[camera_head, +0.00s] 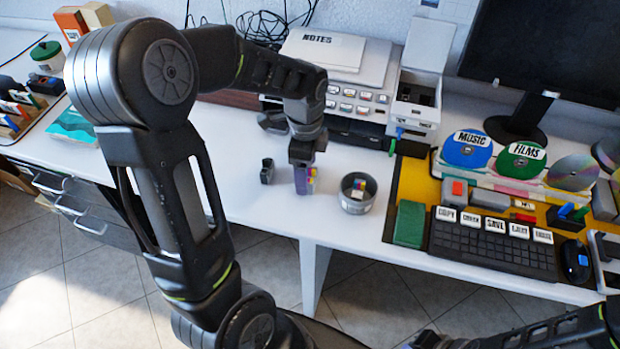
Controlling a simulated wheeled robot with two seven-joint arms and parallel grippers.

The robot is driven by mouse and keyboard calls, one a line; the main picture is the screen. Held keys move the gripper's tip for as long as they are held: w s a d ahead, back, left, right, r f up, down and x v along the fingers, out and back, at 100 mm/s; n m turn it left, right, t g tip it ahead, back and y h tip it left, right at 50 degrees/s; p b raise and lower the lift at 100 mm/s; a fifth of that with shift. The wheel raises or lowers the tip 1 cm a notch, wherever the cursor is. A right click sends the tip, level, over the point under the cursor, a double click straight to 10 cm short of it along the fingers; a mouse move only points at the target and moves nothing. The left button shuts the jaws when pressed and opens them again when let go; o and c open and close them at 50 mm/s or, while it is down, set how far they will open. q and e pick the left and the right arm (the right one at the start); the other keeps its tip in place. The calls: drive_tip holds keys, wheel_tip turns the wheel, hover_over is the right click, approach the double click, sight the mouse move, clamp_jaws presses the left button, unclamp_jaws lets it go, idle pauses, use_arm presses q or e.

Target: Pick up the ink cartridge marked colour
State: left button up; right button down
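A small upright cartridge (305,182) stands on the white desk, purple-grey with yellow, red and blue patches near its top. It appears to be the colour one; its lettering is too small to read. A small black piece (267,171), possibly another cartridge, stands to its left. My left gripper (288,138) reaches over the desk from behind my raised arm. Its dark fingers look apart, one low and just above the coloured cartridge in the picture, the other further back and left. Whether it touches the cartridge is hidden. Part of my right arm shows at lower right; its gripper is not clearly visible.
A round grey pot (357,193) with small coloured pieces stands right of the cartridge. A printer marked NOTES (335,75) is behind. A keyboard (490,243), green block (409,224) and labelled discs (467,149) occupy the right. The desk left of the black piece is clear.

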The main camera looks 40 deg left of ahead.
use_arm(q)
drive_tip(key=shift+c, duration=0.5)
drive_tip(key=c, duration=1.3)
wheel_tip(320, 180, up, 10)
